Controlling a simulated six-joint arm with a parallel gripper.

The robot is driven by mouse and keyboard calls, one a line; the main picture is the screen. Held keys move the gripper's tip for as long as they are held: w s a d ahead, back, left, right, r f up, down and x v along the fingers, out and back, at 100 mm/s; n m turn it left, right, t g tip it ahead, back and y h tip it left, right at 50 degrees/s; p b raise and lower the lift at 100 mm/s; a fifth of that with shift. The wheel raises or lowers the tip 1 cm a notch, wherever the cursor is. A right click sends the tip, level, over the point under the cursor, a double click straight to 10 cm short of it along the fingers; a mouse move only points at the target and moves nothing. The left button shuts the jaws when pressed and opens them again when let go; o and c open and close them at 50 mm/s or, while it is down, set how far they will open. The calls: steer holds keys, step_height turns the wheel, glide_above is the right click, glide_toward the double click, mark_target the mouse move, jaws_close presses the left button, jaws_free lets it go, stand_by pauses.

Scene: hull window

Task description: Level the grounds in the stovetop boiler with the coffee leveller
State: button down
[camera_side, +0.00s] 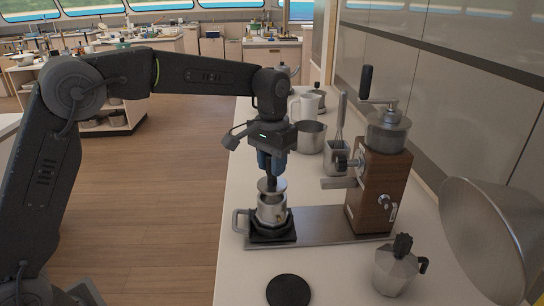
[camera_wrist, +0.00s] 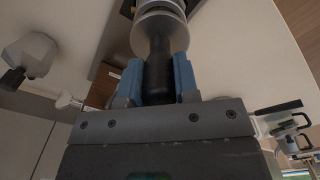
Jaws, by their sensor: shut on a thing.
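The coffee leveller is a dark handle with a round silver disc (camera_side: 271,185). My gripper (camera_side: 271,166) is shut on its dark handle (camera_wrist: 158,70), with the blue fingers on either side in the wrist view. The disc points down, over the mouth of the stovetop boiler (camera_side: 271,210), a small metal pot. The boiler stands on a black square stand on the steel base plate. I cannot tell whether the disc touches the boiler's rim. The grounds are hidden from both views.
A wooden grinder (camera_side: 380,190) with a crank stands right of the boiler on the base plate (camera_side: 325,222). A moka pot top (camera_side: 396,266) and a black disc (camera_side: 288,290) lie in front. A metal cup (camera_side: 311,137) and whisk holder (camera_side: 337,158) stand behind. A large metal bowl shape (camera_side: 485,235) fills the right edge.

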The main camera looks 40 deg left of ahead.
steer(key=shift+f, duration=0.1)
stand_by(0.3)
steer(key=shift+f, duration=1.3)
steer(key=shift+f, duration=0.1)
stand_by(0.5)
steer(key=shift+r, duration=0.2)
steer(key=shift+r, duration=4.05)
steer(key=shift+s, duration=0.1)
steer(key=s+a, duration=0.3)
steer(key=s, duration=0.3)
